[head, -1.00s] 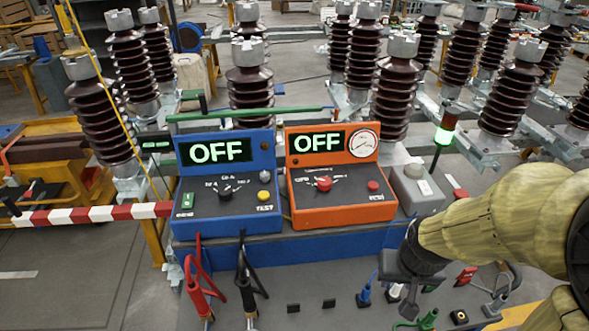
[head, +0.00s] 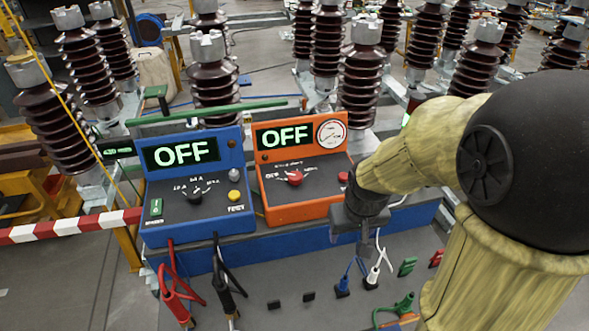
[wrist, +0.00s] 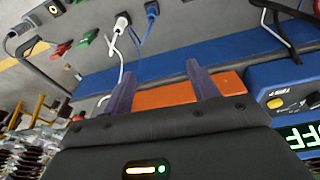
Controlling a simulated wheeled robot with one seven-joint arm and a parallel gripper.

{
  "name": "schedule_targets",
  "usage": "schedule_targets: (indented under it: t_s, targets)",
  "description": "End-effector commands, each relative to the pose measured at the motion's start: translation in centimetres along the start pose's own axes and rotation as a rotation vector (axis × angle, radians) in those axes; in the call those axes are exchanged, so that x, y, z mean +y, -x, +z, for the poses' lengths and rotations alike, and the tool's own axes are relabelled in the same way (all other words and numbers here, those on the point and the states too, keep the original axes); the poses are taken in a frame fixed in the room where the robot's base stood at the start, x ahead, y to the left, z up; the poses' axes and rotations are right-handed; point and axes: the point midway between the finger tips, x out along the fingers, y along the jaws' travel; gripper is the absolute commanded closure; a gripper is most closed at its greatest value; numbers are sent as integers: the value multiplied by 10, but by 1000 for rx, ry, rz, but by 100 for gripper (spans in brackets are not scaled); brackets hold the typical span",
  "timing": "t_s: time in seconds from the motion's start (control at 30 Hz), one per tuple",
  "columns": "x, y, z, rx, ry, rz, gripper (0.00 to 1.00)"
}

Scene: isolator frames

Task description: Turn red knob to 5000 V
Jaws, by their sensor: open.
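The red knob (head: 295,178) sits on the sloped dark panel of the orange box (head: 290,214). The display (head: 286,137) on that box reads OFF, and a round dial gauge (head: 331,134) is beside it. My gripper (head: 357,245) is in front of the orange box's right front corner, right of and nearer than the knob, apart from it. It is open and empty. In the wrist view my gripper's two fingers (wrist: 160,84) stand apart, with part of the orange box (wrist: 165,95) showing between them. The knob is not visible in the wrist view.
A blue box (head: 192,233) with its own black knob (head: 194,198) and OFF display stands left of the orange one. Cables and plugs (head: 342,287) lie on the grey surface in front. Brown insulators (head: 360,85) stand behind. A red-white barrier (head: 70,226) is at left.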

Motion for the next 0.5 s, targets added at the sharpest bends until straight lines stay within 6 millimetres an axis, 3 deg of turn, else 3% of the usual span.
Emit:
schedule_targets:
  t_s: [0.03,0.2,0.5]
  targets:
    - [-2,12,-22,-9,41,-2,41]
    - [-14,35,-89,-52,209,-14,41]
    - [-48,69,-192,-123,498,-48,41]
